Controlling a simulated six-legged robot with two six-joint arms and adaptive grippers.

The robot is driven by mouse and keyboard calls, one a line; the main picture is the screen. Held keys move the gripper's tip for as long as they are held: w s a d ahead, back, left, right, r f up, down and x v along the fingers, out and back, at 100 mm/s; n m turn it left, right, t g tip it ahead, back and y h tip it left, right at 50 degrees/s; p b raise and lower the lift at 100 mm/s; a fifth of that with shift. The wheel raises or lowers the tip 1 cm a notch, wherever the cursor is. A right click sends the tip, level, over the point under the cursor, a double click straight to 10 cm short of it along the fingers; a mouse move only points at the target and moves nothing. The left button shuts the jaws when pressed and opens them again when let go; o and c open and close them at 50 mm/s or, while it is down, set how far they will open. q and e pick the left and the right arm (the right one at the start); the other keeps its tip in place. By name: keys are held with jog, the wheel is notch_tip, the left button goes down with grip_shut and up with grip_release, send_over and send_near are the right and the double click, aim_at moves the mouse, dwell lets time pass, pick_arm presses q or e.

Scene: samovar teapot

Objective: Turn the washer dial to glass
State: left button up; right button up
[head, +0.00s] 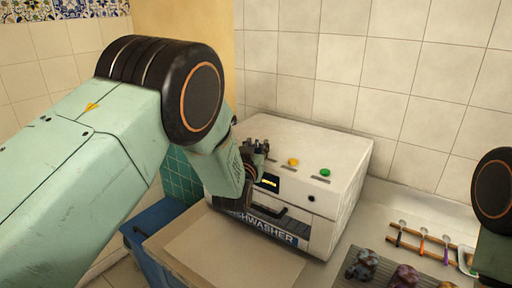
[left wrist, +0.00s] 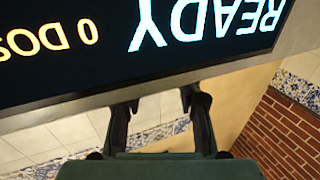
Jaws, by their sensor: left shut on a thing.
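The white dishwasher (head: 335,160) stands against the tiled wall, with a label on its front partly reading "WASHER". My left gripper (head: 256,150) is at the left part of its top, shut on what seems to be the washer dial. The dial itself is hidden by the fingers, so its setting cannot be read. A small lit display (head: 269,181) is just below the gripper. In the left wrist view a dark screen (left wrist: 140,45) shows "READY" upside down, above my two dark fingers (left wrist: 160,98). My right gripper is out of view.
A yellow button (head: 293,161) and a green button (head: 325,172) sit right of the gripper. A rack with colored sticks (head: 422,245) and several dark lumpy objects (head: 405,276) are on the counter at right. A blue bin (head: 150,222) is at lower left.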

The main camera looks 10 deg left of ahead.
pick_arm(q)
jog(key=o, duration=1.2)
jog(key=shift+c, duration=0.2)
jog(key=s, duration=0.7)
jog(key=shift+s, duration=0.25)
jog(key=shift+o, duration=0.2)
